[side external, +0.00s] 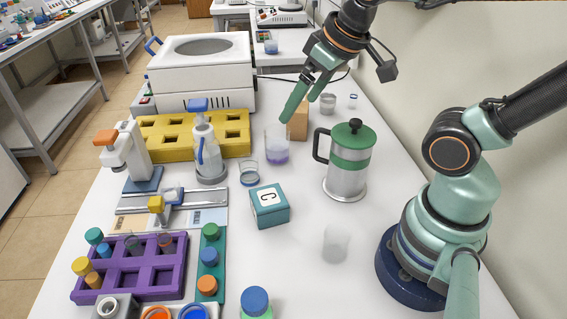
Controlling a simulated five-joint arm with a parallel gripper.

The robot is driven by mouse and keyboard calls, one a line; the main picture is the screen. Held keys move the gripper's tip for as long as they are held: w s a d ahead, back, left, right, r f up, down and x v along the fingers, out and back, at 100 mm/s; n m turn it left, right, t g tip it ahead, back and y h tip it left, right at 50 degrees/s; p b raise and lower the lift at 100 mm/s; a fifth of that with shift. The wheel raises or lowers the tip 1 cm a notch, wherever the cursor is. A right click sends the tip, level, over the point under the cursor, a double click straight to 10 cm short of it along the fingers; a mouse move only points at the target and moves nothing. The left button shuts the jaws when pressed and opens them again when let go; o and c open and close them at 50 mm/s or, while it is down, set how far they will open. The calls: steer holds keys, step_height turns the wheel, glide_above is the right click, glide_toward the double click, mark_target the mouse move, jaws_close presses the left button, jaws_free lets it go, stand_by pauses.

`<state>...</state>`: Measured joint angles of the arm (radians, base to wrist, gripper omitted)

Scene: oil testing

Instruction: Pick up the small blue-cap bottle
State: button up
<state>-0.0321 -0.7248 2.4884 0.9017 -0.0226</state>
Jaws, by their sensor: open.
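A bottle with a blue cap (255,301) and a pale green body stands at the bottom edge of the side external view, partly cut off. A smaller blue cap (209,256) sits in a green strip holder (222,240) between a green and an orange cap. A blue cap (104,250) also shows at the purple rack. I cannot tell which of these is the small blue-cap bottle. My gripper (301,107) is open and empty, pointing down above the back of the table, near a brown box and a beaker. It is far from all these caps.
A yellow rack (240,131), a dispenser bottle (207,155) and a purple rack (128,268) fill the left.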

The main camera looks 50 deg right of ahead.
steer(key=s+a+f+n+g+y, duration=0.1)
steer(key=a+f+n+g, duration=0.25)
steer(key=a+n, duration=0.75)
steer(key=n+g+h, duration=0.1)
steer(key=n+g, duration=0.1)
steer(key=n, duration=0.5)
glide_above(255, 298)
steer(key=f, duration=0.6)
steer(key=shift+w+a+f, duration=0.1)
steer(key=shift+w, duration=0.25)
steer(key=shift+s+a+f, duration=0.1)
steer(key=shift+f, duration=0.2)
step_height(255, 298, down, 6)
steer(key=shift+f, duration=0.15)
steer(key=f, duration=0.4)
steer(key=shift+s+d, duration=0.2)
steer(key=shift+s, duration=0.05)
steer(key=shift+f, duration=0.6)
